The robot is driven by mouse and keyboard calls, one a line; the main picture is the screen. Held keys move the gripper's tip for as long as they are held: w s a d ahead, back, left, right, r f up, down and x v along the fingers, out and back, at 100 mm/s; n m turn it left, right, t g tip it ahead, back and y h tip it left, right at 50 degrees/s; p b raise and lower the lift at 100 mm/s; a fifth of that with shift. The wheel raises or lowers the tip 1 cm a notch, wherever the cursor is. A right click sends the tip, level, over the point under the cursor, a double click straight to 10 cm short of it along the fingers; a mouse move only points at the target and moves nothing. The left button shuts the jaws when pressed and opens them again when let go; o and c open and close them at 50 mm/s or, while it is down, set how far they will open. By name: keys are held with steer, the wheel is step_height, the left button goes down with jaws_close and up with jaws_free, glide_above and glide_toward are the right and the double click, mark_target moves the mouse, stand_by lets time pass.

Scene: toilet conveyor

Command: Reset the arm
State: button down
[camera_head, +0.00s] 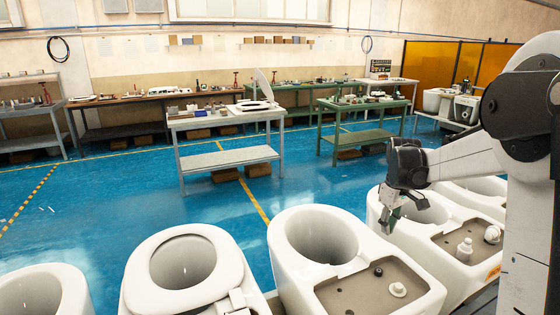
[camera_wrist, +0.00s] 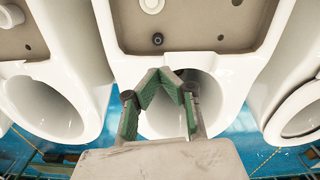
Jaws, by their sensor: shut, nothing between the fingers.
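My gripper (camera_head: 391,222) hangs from my arm at the right of the head view, above the row of white toilets. Its fingers point down over a toilet (camera_head: 373,208) in that row. In the wrist view my gripper (camera_wrist: 170,72) has green-padded fingers that come together at the tips. Nothing shows between them. Behind the fingers in the wrist view lies a toilet bowl opening (camera_wrist: 208,95), partly hidden by the gripper.
Toilets stand in a row along the front, one with a seat ring (camera_head: 221,240). Flush fittings (camera_head: 465,250) stick up from tank decks. Beyond, blue floor (camera_head: 110,200) is open up to a grey workbench (camera_head: 240,118) and a green workbench (camera_head: 360,105).

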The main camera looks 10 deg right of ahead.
steer(key=s+a+r+m+t, duration=0.1)
steer(key=s+a+r+t, duration=0.1)
steer(key=s+a+r, duration=0.45)
steer(key=s+a+f+m+t+b, duration=0.1)
steer(key=s+a+m+t, duration=0.1)
steer(key=s+a, duration=0.4)
steer(key=s+a+f+m+t+b, duration=0.1)
steer(key=s+a, duration=0.5)
steer(key=s, duration=1)
steer(key=shift+s+m+t+b, duration=0.25)
steer(key=shift+m+t+b, duration=0.25)
steer(key=shift+t, duration=0.5)
